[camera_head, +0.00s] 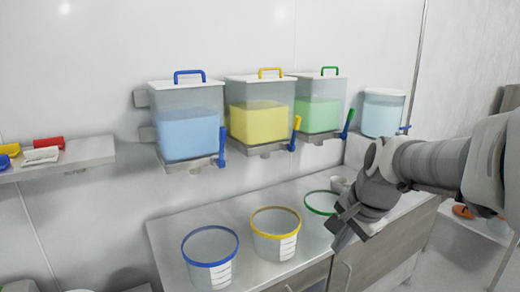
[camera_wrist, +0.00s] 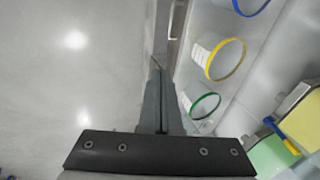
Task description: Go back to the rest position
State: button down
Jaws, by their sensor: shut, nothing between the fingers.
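My gripper (camera_head: 345,234) is at the right in the head view, pointing down in front of the counter's front edge. Its fingers are together with nothing between them. It also shows in the wrist view (camera_wrist: 160,72), with the fingers side by side. In the head view it hangs just right of the green-rimmed bucket (camera_head: 320,203) and partly hides it. In the wrist view the green-rimmed bucket (camera_wrist: 205,106) and the yellow-rimmed bucket (camera_wrist: 212,62) lie to the right of the fingers.
A blue-rimmed bucket (camera_head: 209,275) and a yellow-rimmed bucket (camera_head: 275,246) stand on the counter (camera_head: 180,226). Wall bins hold blue (camera_head: 190,135), yellow (camera_head: 258,121) and green (camera_head: 318,113) material. A shelf with scoops (camera_head: 90,153) is at left. Floor shows at far right.

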jog(key=s+a+r+n+p, duration=0.1)
jog(key=s+r+n, duration=0.1)
jog(key=s+n, duration=0.4)
jog(key=s+a+r+n+t+h+p, duration=0.1)
jog(key=s+n, duration=0.4)
jog(key=s, duration=0.5)
jog(key=shift+s+r+n+p, duration=0.15)
jog(key=shift+r+n+p, duration=0.25)
jog(key=shift+r+p, duration=0.3)
jog(key=shift+a, duration=0.15)
